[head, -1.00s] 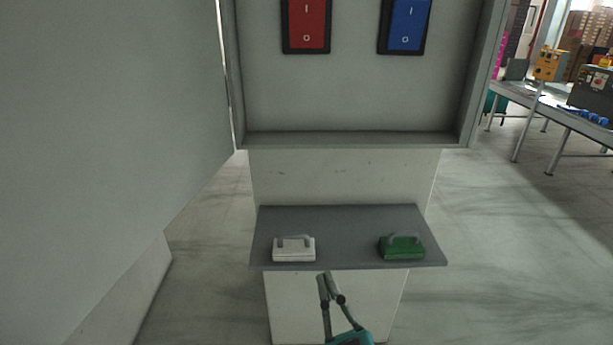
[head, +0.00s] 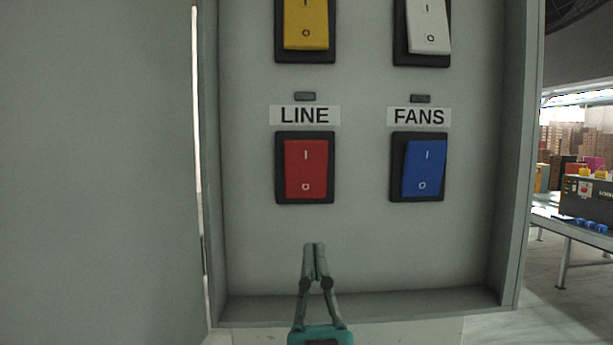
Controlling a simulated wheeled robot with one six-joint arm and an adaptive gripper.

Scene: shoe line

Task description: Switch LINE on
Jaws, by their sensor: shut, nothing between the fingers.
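The LINE switch (head: 305,168) is a red rocker in a black frame, marked I above and O below. The LINE label (head: 305,115) is above it, with a small dark lamp (head: 305,96) over the label that looks unlit. I cannot tell for sure which half of the rocker is pressed in. My gripper (head: 314,246) is shut and empty, its fingers pointing up. In the picture its tips are below the red switch, apart from it.
The blue FANS switch (head: 425,167) is to the right. A yellow switch (head: 305,25) and a white switch (head: 428,27) are above. The cabinet has a raised right side wall (head: 520,160) and a bottom ledge (head: 365,305). A grey panel (head: 95,170) stands at the left.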

